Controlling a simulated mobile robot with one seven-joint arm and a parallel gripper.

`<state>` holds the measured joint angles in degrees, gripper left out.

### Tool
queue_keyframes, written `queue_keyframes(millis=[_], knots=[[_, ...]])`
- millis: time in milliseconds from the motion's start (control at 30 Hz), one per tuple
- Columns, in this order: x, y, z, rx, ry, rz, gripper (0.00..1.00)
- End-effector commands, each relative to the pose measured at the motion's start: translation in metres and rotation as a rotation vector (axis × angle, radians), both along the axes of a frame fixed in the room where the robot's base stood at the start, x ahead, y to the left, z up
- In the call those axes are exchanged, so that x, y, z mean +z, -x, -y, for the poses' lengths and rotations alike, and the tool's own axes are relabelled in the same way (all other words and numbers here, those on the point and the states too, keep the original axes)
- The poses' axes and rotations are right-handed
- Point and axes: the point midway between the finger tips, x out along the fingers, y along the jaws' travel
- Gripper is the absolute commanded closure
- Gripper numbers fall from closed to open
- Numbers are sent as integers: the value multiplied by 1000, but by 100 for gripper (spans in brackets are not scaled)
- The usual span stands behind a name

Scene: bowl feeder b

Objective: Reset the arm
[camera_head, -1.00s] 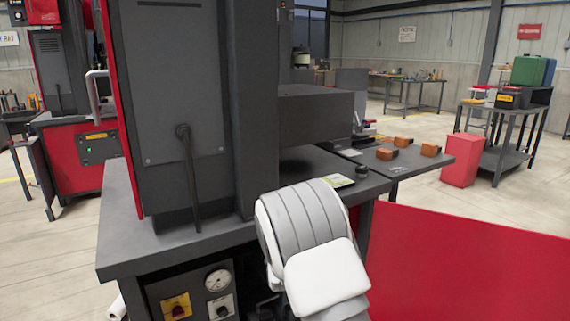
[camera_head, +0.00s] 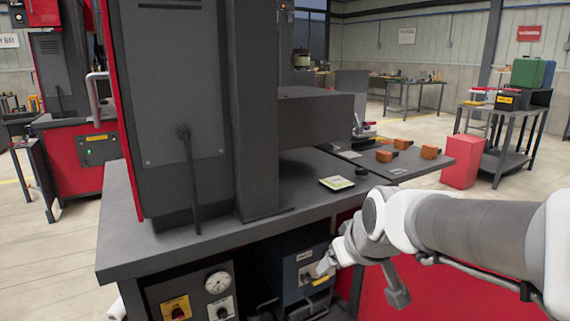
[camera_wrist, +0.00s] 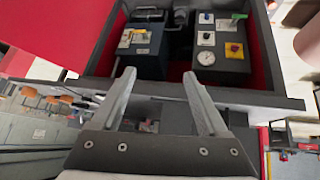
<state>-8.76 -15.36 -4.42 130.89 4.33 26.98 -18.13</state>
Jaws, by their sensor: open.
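My arm reaches in from the right edge of the head view, in front of the machine bench. My gripper (camera_wrist: 159,76) shows in the wrist view with its two fingers spread well apart and nothing between them. In the head view the hand end of the arm is low, in front of the bench's open lower shelf, close to a dark blue-grey box there. The fingers are small in that view, and I cannot tell whether they touch the box.
The bench top (camera_head: 290,185) carries a tall grey machine (camera_head: 180,90) and a small green-screened device (camera_head: 337,183). The lower shelf holds the dark box (camera_head: 298,272) and a gauge panel (camera_head: 195,298). Orange parts (camera_head: 402,144) lie on the side plate. A red panel (camera_head: 450,290) stands behind my arm.

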Motion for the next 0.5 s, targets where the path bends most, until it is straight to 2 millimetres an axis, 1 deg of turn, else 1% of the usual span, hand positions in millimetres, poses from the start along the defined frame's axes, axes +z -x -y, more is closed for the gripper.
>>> queue_keyframes(millis=[33,200,300,500], knots=[[6,19,5,-28,-13,-9,23],[10,80,20,-129,-51,-77,23],[8,112,27,-188,-64,-111,23],[0,167,38,-301,-78,-165,23]])
